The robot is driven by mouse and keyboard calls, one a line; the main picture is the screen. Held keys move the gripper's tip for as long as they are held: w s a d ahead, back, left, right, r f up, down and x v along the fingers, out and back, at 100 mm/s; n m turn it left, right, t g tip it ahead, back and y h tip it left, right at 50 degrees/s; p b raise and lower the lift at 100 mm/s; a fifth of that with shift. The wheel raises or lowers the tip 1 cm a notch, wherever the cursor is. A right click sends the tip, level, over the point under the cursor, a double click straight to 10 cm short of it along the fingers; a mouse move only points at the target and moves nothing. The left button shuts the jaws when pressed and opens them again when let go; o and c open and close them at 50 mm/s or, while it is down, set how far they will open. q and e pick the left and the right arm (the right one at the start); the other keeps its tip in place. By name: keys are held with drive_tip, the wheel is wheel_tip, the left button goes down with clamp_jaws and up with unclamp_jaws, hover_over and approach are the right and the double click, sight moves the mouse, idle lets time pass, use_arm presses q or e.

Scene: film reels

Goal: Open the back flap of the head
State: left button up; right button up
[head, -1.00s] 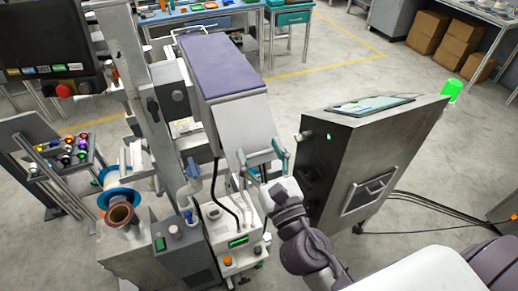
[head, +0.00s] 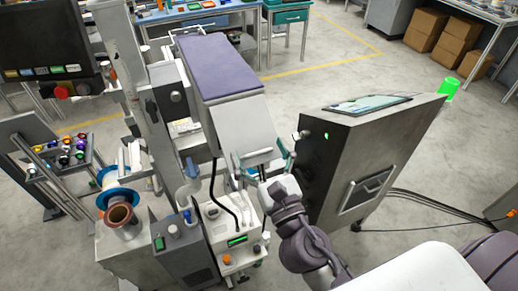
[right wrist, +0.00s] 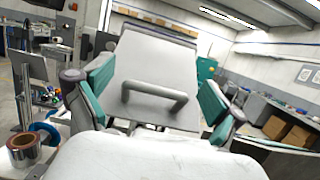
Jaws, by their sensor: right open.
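The head (head: 216,70) is a long box with a purple top on the machine's column. Its back flap (head: 243,128) is a light grey panel facing me, and it looks closed. A grey bar handle (right wrist: 153,97) sticks out from the flap, seen in the right wrist view. My right gripper (head: 261,162) is open at the flap's lower end, with teal fingers. In the right wrist view the fingers stand to the left and right of the handle, apart from it. I cannot tell how deep they reach. My left gripper is not in view.
A grey cabinet (head: 365,160) with a tablet on its top stands close to the right of my arm. A control box (head: 235,235) with knobs sits below the head. A copper-coloured spool (head: 120,217) is at the left. Open floor lies behind the cabinet.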

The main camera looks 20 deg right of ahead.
drive_tip(key=shift+s, duration=0.1)
drive_tip(key=v, duration=1.2)
